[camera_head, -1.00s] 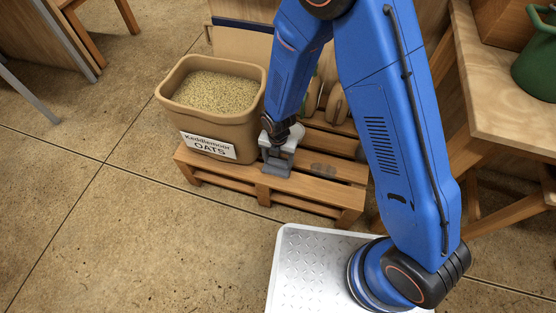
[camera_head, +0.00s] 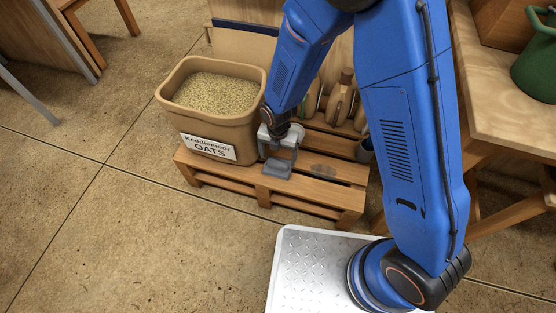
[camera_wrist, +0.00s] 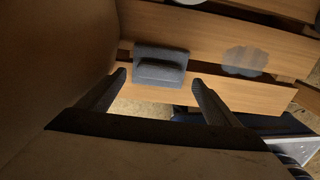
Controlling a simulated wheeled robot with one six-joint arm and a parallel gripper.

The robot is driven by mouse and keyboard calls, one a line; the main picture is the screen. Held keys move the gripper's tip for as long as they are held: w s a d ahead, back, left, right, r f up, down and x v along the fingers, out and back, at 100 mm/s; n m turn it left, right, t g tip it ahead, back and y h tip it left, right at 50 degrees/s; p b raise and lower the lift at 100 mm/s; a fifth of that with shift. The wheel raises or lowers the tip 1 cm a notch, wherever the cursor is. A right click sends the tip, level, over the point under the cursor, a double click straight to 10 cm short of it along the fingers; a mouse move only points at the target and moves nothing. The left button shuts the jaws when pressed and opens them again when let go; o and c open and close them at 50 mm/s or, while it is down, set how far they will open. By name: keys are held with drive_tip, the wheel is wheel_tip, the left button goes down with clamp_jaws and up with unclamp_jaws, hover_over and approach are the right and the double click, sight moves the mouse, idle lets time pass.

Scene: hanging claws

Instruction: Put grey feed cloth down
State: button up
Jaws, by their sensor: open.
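The grey feed cloth (camera_head: 278,168) lies folded on the slats of the wooden pallet (camera_head: 322,190), just right of the oats bin. It also shows in the wrist view (camera_wrist: 160,67), lying on a slat with a smaller folded part on top. My gripper (camera_head: 278,155) is open and stands above the cloth. In the wrist view its two fingers (camera_wrist: 160,82) are spread apart on either side of the cloth's near edge, with a gap between them and the cloth.
The tan oats bin (camera_head: 215,110), full of grain, stands close on the gripper's left. A wooden table (camera_head: 500,100) is at right.

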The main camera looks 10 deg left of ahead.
sight(278, 163)
wheel_tip(278, 163, up, 8)
drive_tip(key=shift+f, duration=0.2)
drive_tip(key=shift+s, duration=0.1)
idle(0.7)
